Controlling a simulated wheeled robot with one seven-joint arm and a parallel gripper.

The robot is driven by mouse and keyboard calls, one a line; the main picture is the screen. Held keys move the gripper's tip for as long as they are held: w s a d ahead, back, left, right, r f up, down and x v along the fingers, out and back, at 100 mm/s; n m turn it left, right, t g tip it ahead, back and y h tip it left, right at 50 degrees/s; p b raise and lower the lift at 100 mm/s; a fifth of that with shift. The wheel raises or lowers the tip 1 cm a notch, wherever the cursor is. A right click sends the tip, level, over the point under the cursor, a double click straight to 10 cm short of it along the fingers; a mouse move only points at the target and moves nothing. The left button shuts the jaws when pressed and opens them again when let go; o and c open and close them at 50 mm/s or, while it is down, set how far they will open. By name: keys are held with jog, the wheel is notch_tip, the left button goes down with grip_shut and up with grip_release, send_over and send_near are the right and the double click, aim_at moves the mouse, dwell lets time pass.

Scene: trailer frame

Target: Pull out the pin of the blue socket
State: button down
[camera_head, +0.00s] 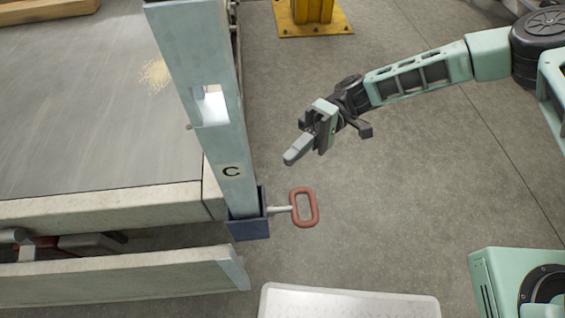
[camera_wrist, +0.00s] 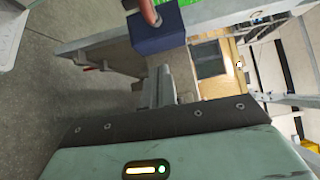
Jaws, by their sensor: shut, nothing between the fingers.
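The dark blue socket (camera_head: 249,227) sits at the trailer's corner, around the foot of a pale post (camera_head: 232,150) marked C. A pin with a metal shaft (camera_head: 280,209) and a red loop handle (camera_head: 316,208) sticks out of the socket to the right. In the wrist view the blue socket (camera_wrist: 160,38) is at the top, with part of the red handle (camera_wrist: 149,10) cut by the frame edge. My gripper (camera_head: 292,157) is shut and empty, apart from the handle and above it in the head view. Its fingers also show in the wrist view (camera_wrist: 160,90).
The trailer bed (camera_head: 90,130) fills the left, with a lowered side board (camera_head: 120,278) along its near edge. A pale metal plate or box (camera_head: 350,302) is at the bottom. A yellow stand (camera_head: 312,20) is at the top. The floor around my arm is clear.

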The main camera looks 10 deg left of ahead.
jog(key=shift+v, duration=2.25)
